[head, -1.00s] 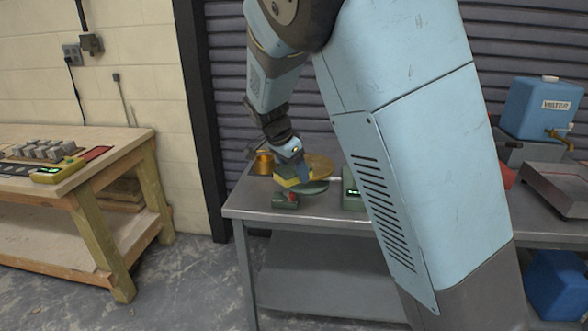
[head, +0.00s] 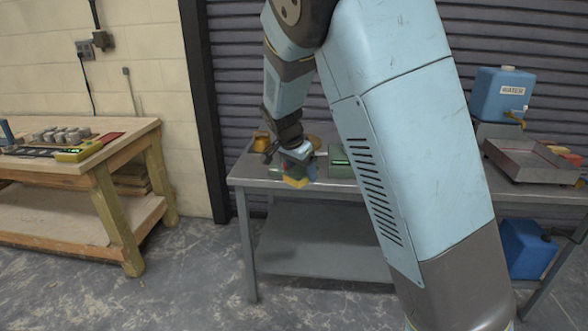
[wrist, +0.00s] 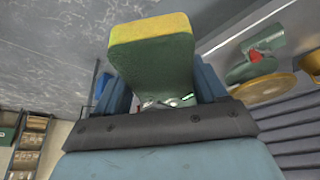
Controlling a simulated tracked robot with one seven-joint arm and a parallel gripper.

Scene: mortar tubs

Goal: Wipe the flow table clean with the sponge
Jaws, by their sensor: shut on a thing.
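My gripper (head: 296,158) is shut on the sponge, which has a yellow layer (wrist: 150,27) and a green layer (wrist: 155,65) in the wrist view. In the head view the yellow of the sponge (head: 295,182) shows at the bench's front edge, apart from the flow table. The flow table's brass disc (head: 313,141) is behind my gripper and partly hidden by it. The wrist view shows the brass disc (wrist: 264,89) and its green base (wrist: 240,72) with a red knob at the right. Whether any dirt is on the disc is too small to tell.
A brass piece (head: 261,141) and a green box (head: 340,160) stand near the flow table on the grey metal bench (head: 262,172). A blue water container (head: 503,95) and a metal tray (head: 530,162) are at right. A wooden table (head: 135,140) stands left, with floor between.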

